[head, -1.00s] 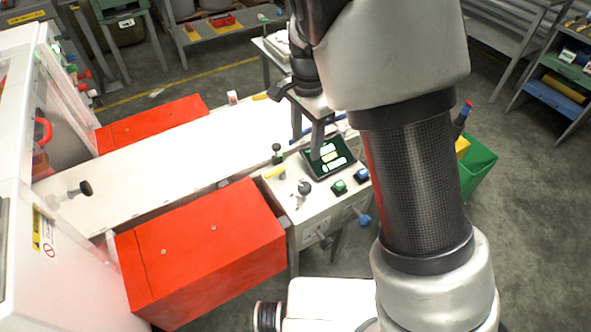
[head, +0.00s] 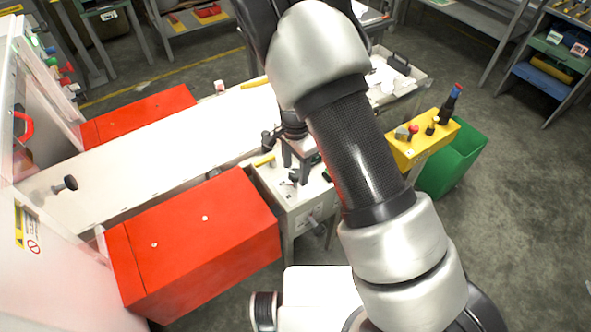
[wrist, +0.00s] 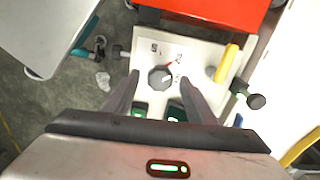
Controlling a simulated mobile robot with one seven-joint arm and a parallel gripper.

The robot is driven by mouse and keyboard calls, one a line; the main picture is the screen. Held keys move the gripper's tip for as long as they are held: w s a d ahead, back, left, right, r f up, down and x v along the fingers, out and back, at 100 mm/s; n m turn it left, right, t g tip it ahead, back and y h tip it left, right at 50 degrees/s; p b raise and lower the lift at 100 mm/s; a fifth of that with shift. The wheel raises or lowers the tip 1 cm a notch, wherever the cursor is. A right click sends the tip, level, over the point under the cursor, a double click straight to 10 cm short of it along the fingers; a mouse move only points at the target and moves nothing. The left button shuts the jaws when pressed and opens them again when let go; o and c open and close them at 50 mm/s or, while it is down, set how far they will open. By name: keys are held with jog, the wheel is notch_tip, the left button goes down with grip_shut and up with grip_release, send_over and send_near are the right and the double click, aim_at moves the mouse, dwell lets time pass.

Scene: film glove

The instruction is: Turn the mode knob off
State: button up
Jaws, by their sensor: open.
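The mode knob (wrist: 160,77) is a dark round dial on the pale control panel (wrist: 205,50) in the wrist view. A red mark shows at its upper right, and small labels stand around its upper and right sides. My gripper (wrist: 159,80) is open, with one finger on each side of the knob in that view and a gap on both sides. I cannot tell how far above the panel the fingertips are. In the head view my gripper (head: 294,166) is over the panel (head: 268,181), and the knob is hard to make out there.
Green buttons (wrist: 176,113) sit on the panel near my fingers. A yellow handle (wrist: 228,62) and a black-knobbed lever (wrist: 256,101) stand to the right. A red box (head: 195,245) flanks the panel. A yellow control box (head: 420,146) and green bin (head: 455,165) stand right.

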jog(key=shift+f, duration=0.4)
jog(key=c, duration=1)
jog(key=shift+c, duration=0.2)
jog(key=shift+n, duration=0.4)
jog(key=n+b, duration=0.2)
jog(key=n, duration=0.3)
jog(key=n+b, duration=0.2)
jog(key=n, duration=0.4)
